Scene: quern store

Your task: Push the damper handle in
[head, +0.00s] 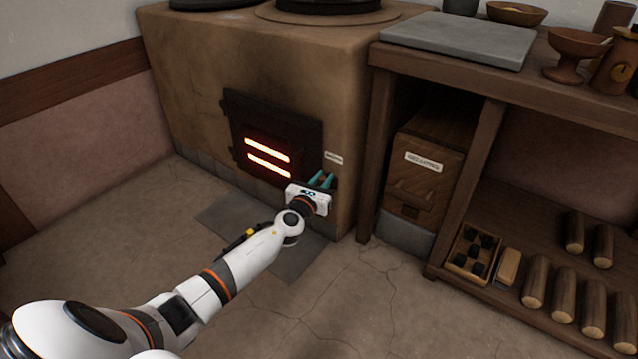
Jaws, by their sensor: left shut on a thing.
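My left gripper (321,180), with teal fingers, is at the right part of the clay stove's front (345,110), just right of the fire door (272,142). It is shut on the damper handle, which is mostly hidden by the fingers and the white wrist. A small pale label (334,158) is fixed to the stove just above the fingers. How far the handle stands out from the stove cannot be told. My right gripper is not in view.
The fire door glows through two slots, close to the left of my gripper. A wooden bench with a grey slab (458,40) stands at the right. Under it are a labelled wooden box (425,165) and a low shelf with several logs (565,300). The floor at the left is clear.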

